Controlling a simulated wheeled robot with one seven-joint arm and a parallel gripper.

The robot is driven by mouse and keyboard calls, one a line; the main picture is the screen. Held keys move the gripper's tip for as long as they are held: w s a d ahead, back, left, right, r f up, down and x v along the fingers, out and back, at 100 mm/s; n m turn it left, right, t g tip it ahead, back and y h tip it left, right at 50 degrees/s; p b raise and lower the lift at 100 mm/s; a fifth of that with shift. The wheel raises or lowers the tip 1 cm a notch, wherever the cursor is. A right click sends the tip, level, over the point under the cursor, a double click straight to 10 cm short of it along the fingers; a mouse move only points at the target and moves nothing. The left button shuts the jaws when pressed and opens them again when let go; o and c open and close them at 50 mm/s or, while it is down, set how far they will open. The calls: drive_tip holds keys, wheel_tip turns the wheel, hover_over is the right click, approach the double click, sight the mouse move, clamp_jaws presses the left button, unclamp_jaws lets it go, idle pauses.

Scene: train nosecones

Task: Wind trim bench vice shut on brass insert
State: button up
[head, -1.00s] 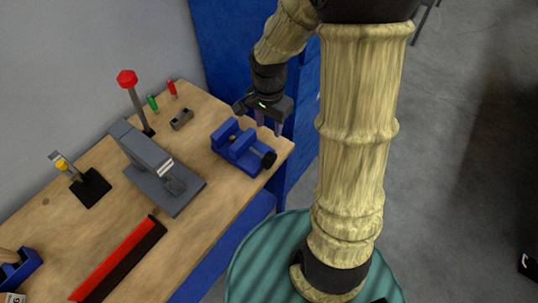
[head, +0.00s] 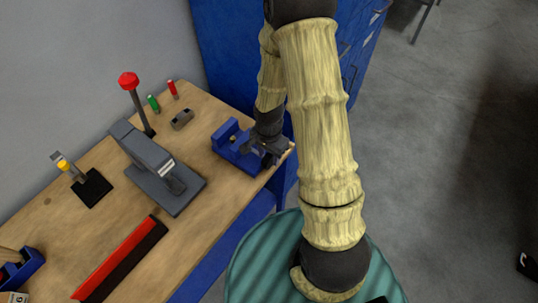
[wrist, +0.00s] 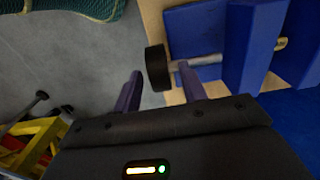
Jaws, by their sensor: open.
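The blue bench vice (head: 226,133) stands at the right end of the wooden bench, partly hidden by my gripper in the head view. In the wrist view the blue vice (wrist: 254,45) shows its jaws, a grey screw and a round black handle knob (wrist: 157,68). A small brass-coloured piece (wrist: 281,44) shows at the far jaw; I cannot tell how it is held. My gripper (wrist: 160,82) is open, with its two purple fingers apart and the knob appearing between their tips. In the head view my gripper (head: 268,153) is at the handle end. Contact cannot be told.
A grey press (head: 155,165) with a red-knobbed lever stands left of the vice on the bench (head: 200,215). A small grey block (head: 182,119), green and red tools, and a red-black bar (head: 120,260) are also there. A blue cabinet (head: 225,50) stands behind. Open floor lies right.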

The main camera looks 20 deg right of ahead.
drive_tip(key=shift+f, duration=0.6)
clamp_jaws()
drive_tip(key=shift+w+d+r+g+y+p, duration=0.15)
drive_tip(key=shift+y+p, duration=0.1)
drive_tip(key=shift+p, duration=0.35)
drive_tip(key=shift+s+r+g+y+p, duration=0.15)
drive_tip(key=shift+y+p, duration=0.1)
drive_tip(key=shift+p, duration=0.35)
